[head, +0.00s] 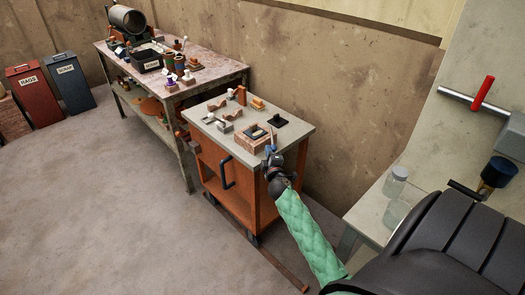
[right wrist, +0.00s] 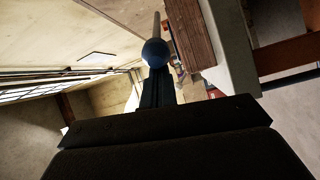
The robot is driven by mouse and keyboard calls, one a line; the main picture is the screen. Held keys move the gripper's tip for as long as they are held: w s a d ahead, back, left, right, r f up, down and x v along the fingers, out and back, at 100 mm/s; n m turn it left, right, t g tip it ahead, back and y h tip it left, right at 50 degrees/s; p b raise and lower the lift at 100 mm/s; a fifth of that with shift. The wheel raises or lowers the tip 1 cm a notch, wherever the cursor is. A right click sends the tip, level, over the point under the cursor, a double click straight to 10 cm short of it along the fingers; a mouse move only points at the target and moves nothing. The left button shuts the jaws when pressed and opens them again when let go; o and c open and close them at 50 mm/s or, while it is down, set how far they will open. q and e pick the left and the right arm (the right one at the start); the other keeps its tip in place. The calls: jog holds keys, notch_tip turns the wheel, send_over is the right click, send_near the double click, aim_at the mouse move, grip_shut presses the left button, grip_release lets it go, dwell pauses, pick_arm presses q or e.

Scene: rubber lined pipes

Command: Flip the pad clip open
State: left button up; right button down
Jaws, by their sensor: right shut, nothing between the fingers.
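A reddish-brown block with a dark square top (head: 252,137) sits at the front right of the cart top, with a small pale piece on it. It may carry the pad clip, but the clip is too small to make out for sure. My right gripper (head: 270,148) is at the cart's front right corner, just right of the block. It is shut and empty; touching or apart I cannot tell. In the right wrist view its dark fingers (right wrist: 157,92) point at a blue ball-shaped part (right wrist: 155,53), and a wooden side (right wrist: 193,35) shows to the right. My left gripper is out of view.
The orange cart (head: 225,185) has a grey top with several small parts and a black square plate (head: 278,122). A cluttered workbench (head: 205,76) stands behind it at left. A bench with glass jars (head: 395,182) is at right. Floor at left is clear.

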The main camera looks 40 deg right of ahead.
aim_at(276, 149)
jog(key=shift+s+d, duration=0.95)
jog(key=shift+d, duration=0.3)
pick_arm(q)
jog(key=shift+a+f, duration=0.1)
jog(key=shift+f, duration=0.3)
pick_arm(e)
jog(key=shift+s+d, duration=0.1)
jog(key=shift+d, duration=0.1)
